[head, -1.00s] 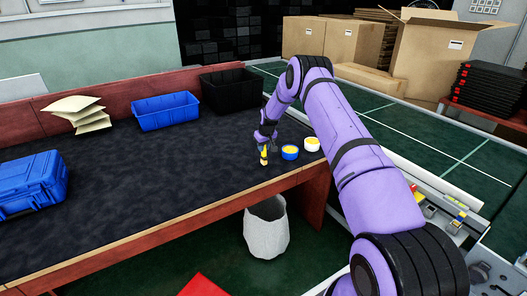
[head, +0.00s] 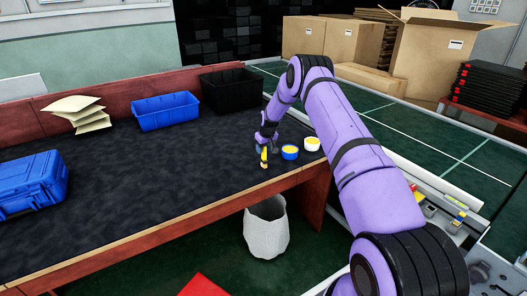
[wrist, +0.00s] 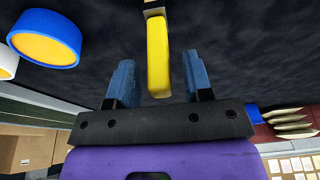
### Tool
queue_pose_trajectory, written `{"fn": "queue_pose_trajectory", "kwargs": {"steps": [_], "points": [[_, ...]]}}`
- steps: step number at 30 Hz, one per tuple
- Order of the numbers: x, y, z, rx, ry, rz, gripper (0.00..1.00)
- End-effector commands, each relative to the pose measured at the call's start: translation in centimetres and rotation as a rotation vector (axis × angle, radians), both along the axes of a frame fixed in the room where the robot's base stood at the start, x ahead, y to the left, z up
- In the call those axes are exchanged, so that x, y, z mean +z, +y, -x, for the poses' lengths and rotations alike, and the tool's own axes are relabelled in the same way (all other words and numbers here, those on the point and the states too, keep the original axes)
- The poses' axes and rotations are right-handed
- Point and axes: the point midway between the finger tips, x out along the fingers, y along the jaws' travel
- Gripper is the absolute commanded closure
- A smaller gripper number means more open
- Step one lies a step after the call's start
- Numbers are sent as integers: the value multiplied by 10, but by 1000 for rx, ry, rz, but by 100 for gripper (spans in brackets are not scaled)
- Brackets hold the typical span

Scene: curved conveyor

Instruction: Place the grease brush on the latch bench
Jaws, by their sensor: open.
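The grease brush (head: 264,156) has a yellow handle and is at the right end of the dark-topped bench (head: 130,190), near its front edge. In the wrist view the yellow handle (wrist: 158,58) reaches down between the blue fingers, with a brown and metal part at its far end. My gripper (wrist: 151,80) is open, one finger on each side of the handle with a gap on both sides. In the head view my gripper (head: 265,146) is small and partly covers the brush. I cannot tell which surface is called the latch bench.
A blue-rimmed yellow tub (head: 290,153) and a white one (head: 311,144) stand right of the brush. A blue bin (head: 166,112), black bin (head: 230,90) and blue case (head: 30,185) sit on the bench. The green conveyor (head: 455,150) is at right. The bench middle is clear.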

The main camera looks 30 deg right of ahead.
Motion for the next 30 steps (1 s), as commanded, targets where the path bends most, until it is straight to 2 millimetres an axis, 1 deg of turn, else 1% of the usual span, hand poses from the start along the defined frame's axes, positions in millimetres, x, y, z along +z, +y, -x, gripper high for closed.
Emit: {"fn": "queue_pose_trajectory", "kwargs": {"steps": [1, 3, 9, 13, 17, 20, 23, 26, 27, 29, 30], "points": [[10, -1, 3, 0, -1, 1, 53], [23, -2, 6, 0, -1, 1, 53], [58, -2, 16, 0, -2, 1, 53], [74, -2, 21, 0, -1, 0, 53], [83, -2, 24, 0, 1, 0, 53], [98, 2, 25, 2, -4, 3, 53], [128, 12, 30, 7, -10, 8, 53], [171, 28, 41, 11, -19, 16, 53], [190, 35, 47, 13, -22, 19, 53], [217, 46, 58, 14, -27, 23, 53], [234, 53, 66, 14, -29, 26, 53]]}}
